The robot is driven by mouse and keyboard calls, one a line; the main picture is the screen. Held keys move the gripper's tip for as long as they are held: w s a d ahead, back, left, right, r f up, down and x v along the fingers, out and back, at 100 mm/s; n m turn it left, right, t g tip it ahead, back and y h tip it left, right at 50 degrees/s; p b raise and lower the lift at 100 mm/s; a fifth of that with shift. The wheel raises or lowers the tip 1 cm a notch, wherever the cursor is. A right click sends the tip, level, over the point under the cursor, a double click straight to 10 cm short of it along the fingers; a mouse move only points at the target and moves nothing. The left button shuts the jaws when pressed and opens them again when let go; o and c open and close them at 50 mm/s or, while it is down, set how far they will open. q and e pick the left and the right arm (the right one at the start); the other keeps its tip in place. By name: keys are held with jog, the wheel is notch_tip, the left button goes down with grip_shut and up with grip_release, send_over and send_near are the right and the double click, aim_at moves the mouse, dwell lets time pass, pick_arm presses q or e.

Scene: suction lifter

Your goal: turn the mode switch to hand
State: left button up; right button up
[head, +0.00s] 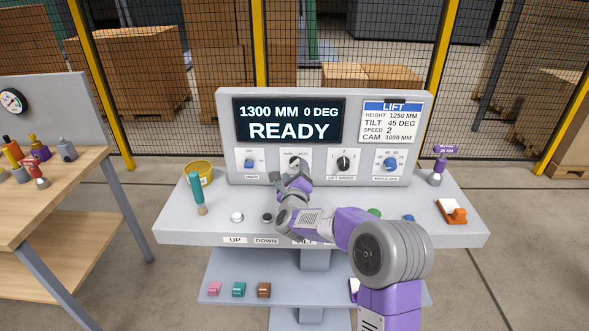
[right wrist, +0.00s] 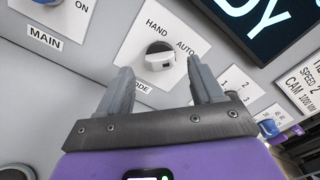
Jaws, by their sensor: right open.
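The mode switch (right wrist: 159,57) is a small knob with a white grip and a dark base on the grey panel. HAND is printed on its left and AUTO on its right; I cannot tell for sure which one it points to. In the head view the mode switch (head: 292,161) shows just above my right gripper (head: 292,180), which hides its label. In the right wrist view my right gripper (right wrist: 163,82) is open and empty, its fingers spread below the knob on either side, with no clear contact. My left gripper is not in view.
The main switch (head: 250,162) is left of the mode switch, the lift speed knob (head: 343,163) right of it. The display (head: 289,120) above reads READY.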

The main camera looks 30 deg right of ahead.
aim_at(296, 164)
jog(key=shift+x, duration=1.25)
jog(key=shift+c, duration=0.3)
jog(key=c, duration=1)
